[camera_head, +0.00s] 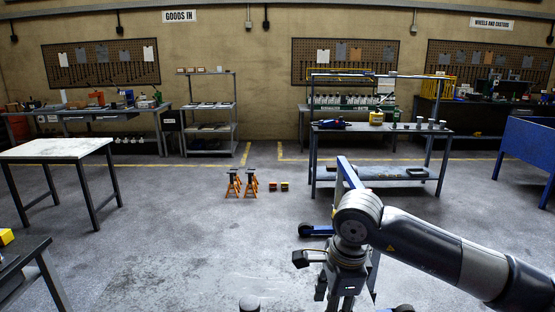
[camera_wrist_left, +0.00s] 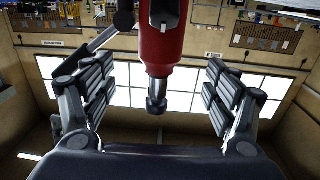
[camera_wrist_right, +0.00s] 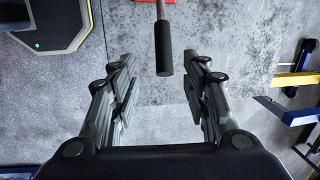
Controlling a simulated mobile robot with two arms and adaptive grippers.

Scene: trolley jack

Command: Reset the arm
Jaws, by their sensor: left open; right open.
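A thin metal rod with a black grip (camera_wrist_right: 165,48), seemingly the jack handle, shows in the right wrist view. It lies between and beyond the spread fingers of my open right gripper (camera_wrist_right: 162,78), touching neither. The jack's lifting arm cannot be made out.
A blue-framed machine (camera_head: 347,172) stands behind my right arm. Orange axle stands (camera_head: 243,184) stand mid-floor beside two small blocks (camera_head: 279,187). A white-topped table (camera_head: 55,149) is at left, a workbench (camera_head: 378,128) behind.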

